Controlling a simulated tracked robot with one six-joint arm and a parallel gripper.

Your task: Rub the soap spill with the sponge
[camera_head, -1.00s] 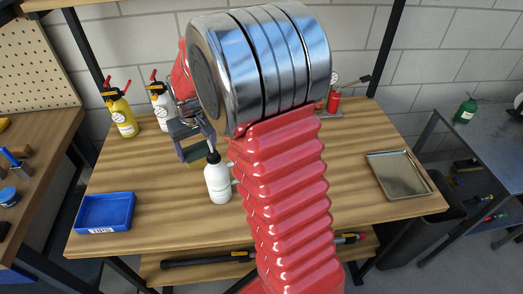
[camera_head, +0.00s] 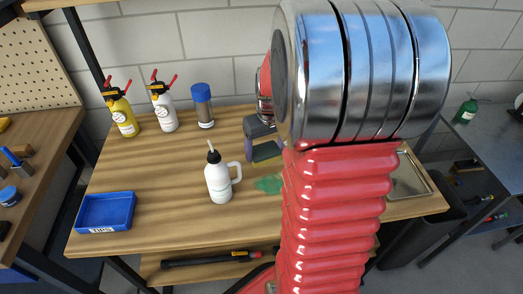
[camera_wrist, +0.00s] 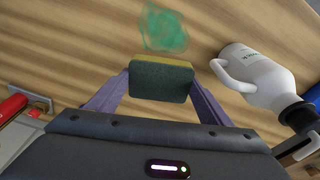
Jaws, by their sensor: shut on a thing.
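The sponge (camera_wrist: 162,82), dark green with a yellow layer, is between the two purple fingers of my gripper (camera_wrist: 157,95). My gripper is shut on it. In the head view the sponge (camera_head: 266,152) shows beside my arm, seemingly above the table. The soap spill (camera_wrist: 164,29) is a green translucent patch on the wooden table, just beyond the sponge in the wrist view. In the head view the spill (camera_head: 269,184) is partly hidden behind my red arm. The sponge looks apart from the spill.
A white bottle with a handle (camera_head: 219,178) stands close left of the spill. A blue tray (camera_head: 105,212) sits at the table's left front. A yellow bottle (camera_head: 122,115), a white bottle (camera_head: 163,112) and a blue-capped jar (camera_head: 203,108) stand at the back. A metal tray (camera_head: 410,178) is at right.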

